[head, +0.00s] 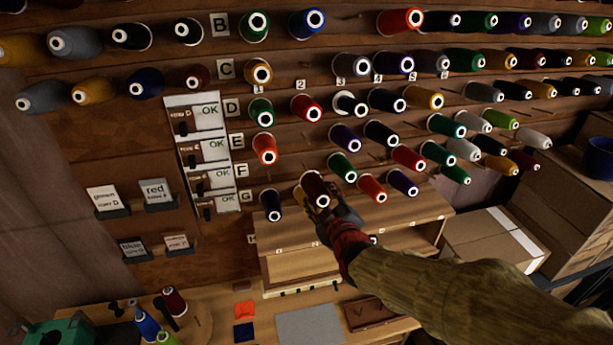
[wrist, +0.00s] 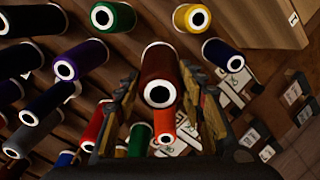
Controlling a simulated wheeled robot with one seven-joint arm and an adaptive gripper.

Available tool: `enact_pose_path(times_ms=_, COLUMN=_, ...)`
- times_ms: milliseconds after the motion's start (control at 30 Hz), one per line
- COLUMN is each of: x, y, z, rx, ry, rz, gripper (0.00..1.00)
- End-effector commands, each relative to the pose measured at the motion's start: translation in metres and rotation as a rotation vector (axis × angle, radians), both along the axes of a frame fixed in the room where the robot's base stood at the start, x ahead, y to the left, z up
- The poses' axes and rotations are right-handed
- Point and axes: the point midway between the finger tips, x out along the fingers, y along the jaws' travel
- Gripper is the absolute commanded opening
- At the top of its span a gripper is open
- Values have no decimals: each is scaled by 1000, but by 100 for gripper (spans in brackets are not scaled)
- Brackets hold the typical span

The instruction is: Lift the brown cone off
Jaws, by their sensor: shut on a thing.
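The brown cone (head: 314,186) is in the lowest row of the thread wall, beside the letter G, between a navy cone (head: 271,204) and a red cone (head: 372,187). My gripper (head: 318,198) reaches it from the lower right and is shut on it. In the wrist view the brown cone (wrist: 159,66) lies between the two fingers of my gripper (wrist: 159,88), its white-ringed end facing the camera. Its far end and its peg are hidden, so I cannot tell how far it sits on the peg.
Many cones crowd the rows above and right, including a green cone (head: 342,167) close by. A wooden shelf unit (head: 300,266) stands just below my gripper. Switch panels (head: 196,150) are on the left. A cardboard box (head: 490,240) is at right.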

Motion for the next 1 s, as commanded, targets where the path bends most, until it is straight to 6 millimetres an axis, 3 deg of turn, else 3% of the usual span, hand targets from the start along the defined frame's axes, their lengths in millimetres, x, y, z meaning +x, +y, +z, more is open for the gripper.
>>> enact_pose_path(times_ms=533, x=-9, y=-3, z=5, rx=1, ry=-3, rz=0, gripper=18)
enact_pose_path(times_ms=1000, x=-41, y=-12, z=29, rx=1, ry=-3, rz=1, gripper=18)
